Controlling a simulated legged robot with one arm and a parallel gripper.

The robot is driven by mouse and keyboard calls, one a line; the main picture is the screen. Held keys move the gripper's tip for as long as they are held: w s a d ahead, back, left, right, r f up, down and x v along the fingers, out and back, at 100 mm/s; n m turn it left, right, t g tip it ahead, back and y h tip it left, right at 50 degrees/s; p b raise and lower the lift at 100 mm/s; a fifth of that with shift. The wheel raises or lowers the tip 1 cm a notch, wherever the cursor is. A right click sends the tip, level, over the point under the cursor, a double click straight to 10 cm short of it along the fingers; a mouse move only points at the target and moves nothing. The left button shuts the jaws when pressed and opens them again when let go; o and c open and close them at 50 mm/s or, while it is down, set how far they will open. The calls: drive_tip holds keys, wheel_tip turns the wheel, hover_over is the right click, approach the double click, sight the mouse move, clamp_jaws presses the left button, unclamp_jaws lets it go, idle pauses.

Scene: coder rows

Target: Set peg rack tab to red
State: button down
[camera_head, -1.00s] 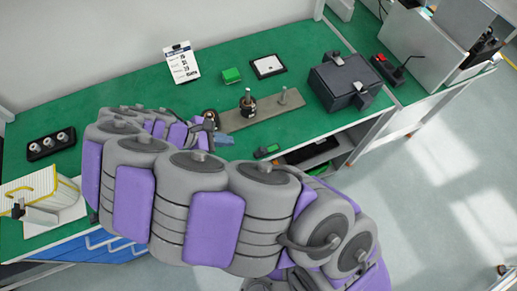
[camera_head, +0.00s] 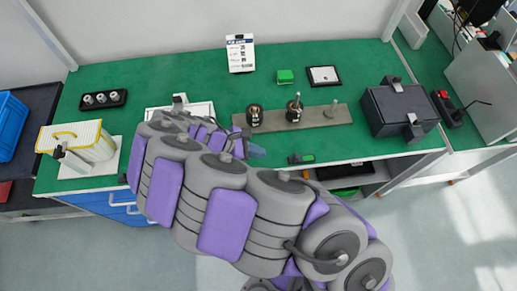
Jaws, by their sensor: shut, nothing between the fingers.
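The peg rack (camera_head: 325,116) is a long grey-brown plate on the green bench. Two dark cylinders stand on it, one at the left (camera_head: 254,115) and one around the middle peg (camera_head: 294,111). The right peg (camera_head: 332,109) is bare. A small dark slider with a green part (camera_head: 301,158) lies at the bench's front edge, below the rack; it may be the tab, and no red shows on it. My gripper (camera_head: 240,137) is at the end of my folded grey and purple arm, just left of the rack, small and partly hidden. It is shut and empty.
A dark box (camera_head: 400,108) stands right of the rack. Behind the rack are a green block (camera_head: 285,76), a black-framed panel (camera_head: 323,76) and a white card stand (camera_head: 240,54). A black holder (camera_head: 103,99) and a yellow-white container (camera_head: 85,142) stand left.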

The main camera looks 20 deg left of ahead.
sight(294, 157)
drive_tip(key=b+x, duration=0.1)
drive_tip(key=x, duration=0.6)
drive_tip(key=shift+d+b, duration=0.15)
drive_tip(key=shift+b, duration=0.2)
drive_tip(key=d, duration=0.1)
drive_tip(key=w+d, duration=0.1)
drive_tip(key=shift+w+d+b, duration=0.3)
drive_tip(key=shift+b, duration=0.1)
drive_tip(key=shift+w+d, duration=0.25)
drive_tip(key=shift+d, duration=0.1)
drive_tip(key=shift+w+d+p, duration=0.4)
drive_tip(key=shift+d+p, duration=0.05)
drive_tip(key=shift+d, duration=0.2)
drive_tip(key=shift+w+d+p, duration=0.35)
drive_tip(key=shift+d+p, duration=0.05)
drive_tip(key=shift+d, duration=0.25)
drive_tip(key=shift+w+d+p, duration=0.4)
drive_tip(key=shift+d+p, duration=0.05)
drive_tip(key=shift+d, duration=0.2)
